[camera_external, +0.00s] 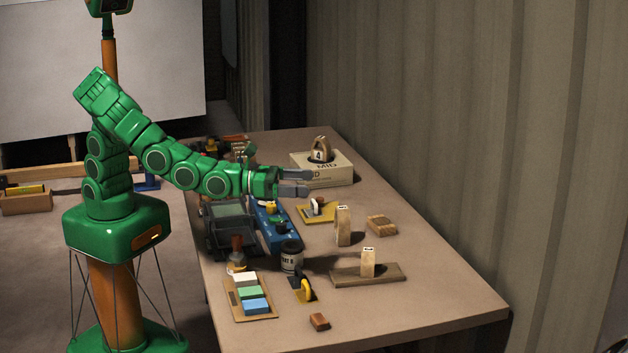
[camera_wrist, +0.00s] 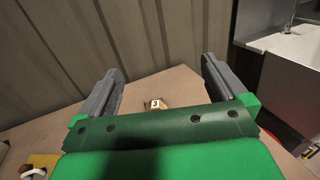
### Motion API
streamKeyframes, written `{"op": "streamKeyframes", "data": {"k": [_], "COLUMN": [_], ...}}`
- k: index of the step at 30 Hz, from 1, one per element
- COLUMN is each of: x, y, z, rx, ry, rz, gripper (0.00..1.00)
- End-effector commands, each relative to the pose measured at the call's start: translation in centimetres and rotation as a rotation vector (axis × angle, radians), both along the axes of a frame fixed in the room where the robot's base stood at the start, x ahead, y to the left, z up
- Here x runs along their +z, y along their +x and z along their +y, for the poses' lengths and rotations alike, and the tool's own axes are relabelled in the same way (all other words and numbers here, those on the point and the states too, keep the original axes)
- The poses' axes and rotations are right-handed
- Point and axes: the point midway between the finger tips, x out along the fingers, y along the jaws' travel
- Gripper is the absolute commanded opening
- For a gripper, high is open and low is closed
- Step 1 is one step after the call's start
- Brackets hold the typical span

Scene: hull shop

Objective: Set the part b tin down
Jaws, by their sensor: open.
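The part b tin (camera_external: 291,257) is a dark-lidded can with a pale label. It stands upright on the table (camera_external: 420,318), at the near end of a blue tray (camera_external: 284,240). My gripper (camera_external: 308,182) is open above the table, farther back than the tin and apart from it. In the wrist view my gripper (camera_wrist: 160,82) shows both grey fingers spread with nothing between them. The tin does not show in the wrist view.
A white box marked MID (camera_external: 330,172) bears a weight-like object just behind my fingers. Wooden blocks, one on a board (camera_external: 350,279), stand to the right. A sample card (camera_external: 236,310) and a yellow-handled tool (camera_external: 305,290) lie near the tin. The front right table is clear.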

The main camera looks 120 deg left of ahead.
Motion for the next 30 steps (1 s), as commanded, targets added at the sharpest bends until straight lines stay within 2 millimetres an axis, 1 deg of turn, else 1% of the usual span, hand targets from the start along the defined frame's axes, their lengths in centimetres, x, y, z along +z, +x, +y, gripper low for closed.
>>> {"op": "streamKeyframes", "data": {"k": [11, 23, 30], "x": [-0.3, -1.4, -1.2], "y": [-1.9, -4.7, -4.5], "z": [0.5, 2.7, 2.5], "rx": [-0.092, -0.122, -0.125], "ry": [0.004, 0.001, 0.003], "rz": [0.0, 0.003, -0.001], "gripper": [0.99, 0.99, 0.99]}}
